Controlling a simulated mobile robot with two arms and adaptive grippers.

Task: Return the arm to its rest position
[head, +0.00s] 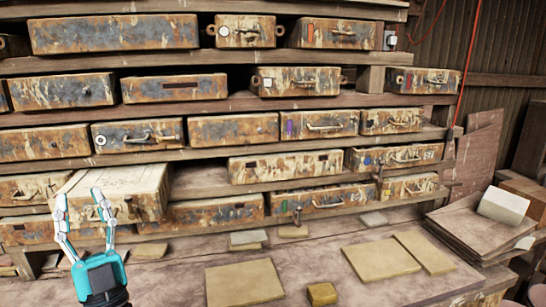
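My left gripper (80,196) is at the lower left of the head view, fingers pointing up and spread apart with nothing between them. Behind its fingers is a rusty drawer (145,205) that sticks out from the shelf, with a pale, paper-like top (122,182). I cannot tell whether the fingers touch the drawer. My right gripper is not in view.
A wooden rack (240,102) holds rows of rusty metal drawers. Flat tan tiles (243,282) and a small yellowish block (322,293) lie on the worktop (180,280). Stacked sheets (480,225) with a pale block (503,205) stand at the right.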

